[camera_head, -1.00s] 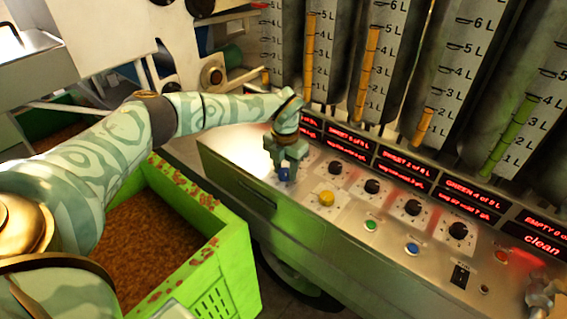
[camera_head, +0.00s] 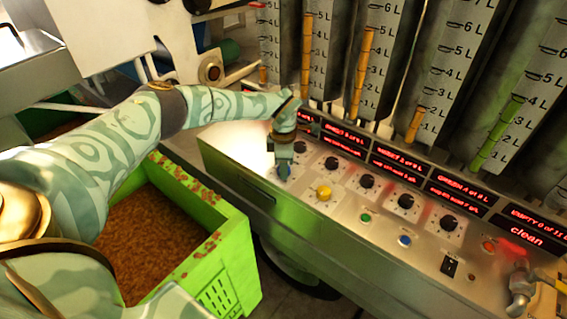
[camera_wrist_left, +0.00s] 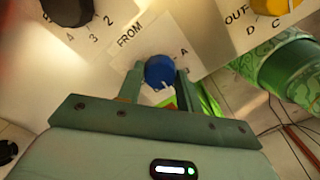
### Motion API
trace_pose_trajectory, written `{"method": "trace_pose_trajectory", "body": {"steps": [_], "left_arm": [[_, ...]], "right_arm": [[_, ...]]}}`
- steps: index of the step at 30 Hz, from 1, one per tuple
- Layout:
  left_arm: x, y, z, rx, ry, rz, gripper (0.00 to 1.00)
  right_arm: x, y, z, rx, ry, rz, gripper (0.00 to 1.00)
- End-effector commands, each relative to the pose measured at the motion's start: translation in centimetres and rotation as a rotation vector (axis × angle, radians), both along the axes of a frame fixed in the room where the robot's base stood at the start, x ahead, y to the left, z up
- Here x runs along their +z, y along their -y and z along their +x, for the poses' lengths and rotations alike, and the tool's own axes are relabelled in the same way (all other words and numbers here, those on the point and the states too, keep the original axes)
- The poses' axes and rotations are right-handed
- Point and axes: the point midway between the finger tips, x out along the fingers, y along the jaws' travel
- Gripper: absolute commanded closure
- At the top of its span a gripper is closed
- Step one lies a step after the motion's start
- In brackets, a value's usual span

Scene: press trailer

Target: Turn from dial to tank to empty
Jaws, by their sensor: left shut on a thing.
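The blue from dial (camera_head: 284,171) sits at the left end of the silver control panel, partly hidden by my left gripper (camera_head: 283,166). In the left wrist view, the blue dial (camera_wrist_left: 159,71) lies between my two left fingers (camera_wrist_left: 160,84), which are closed on its sides. The label FROM and a letter A show beside it; a white mark is on its lower edge. The empty tank's display (camera_head: 530,228) reads EMPTY and clean in red. Several other tanks (camera_head: 440,75) hold orange or green columns. My right gripper is not in view.
A yellow dial (camera_head: 323,192) stands close right of the blue one, with several black dials (camera_head: 367,181) behind. Green and blue buttons (camera_head: 404,241) line the front. A green crate (camera_head: 238,265) lies below left. A metal tap (camera_head: 521,287) stands lower right.

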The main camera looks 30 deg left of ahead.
Motion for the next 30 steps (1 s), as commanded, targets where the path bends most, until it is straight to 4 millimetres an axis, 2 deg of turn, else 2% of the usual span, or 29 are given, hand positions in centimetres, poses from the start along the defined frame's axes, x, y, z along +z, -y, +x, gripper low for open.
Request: {"method": "trace_pose_trajectory", "body": {"steps": [15,21,30], "left_arm": [[0.16,-0.04,0.14,-0.451,0.004,0.001,0.87],[0.14,-0.06,0.14,-0.569,0.004,0.002,0.87],[0.13,-0.06,0.14,-0.655,0.004,0.002,0.87]], "right_arm": [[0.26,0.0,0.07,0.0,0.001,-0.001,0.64],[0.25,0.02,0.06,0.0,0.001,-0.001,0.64],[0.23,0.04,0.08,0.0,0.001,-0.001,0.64]]}}
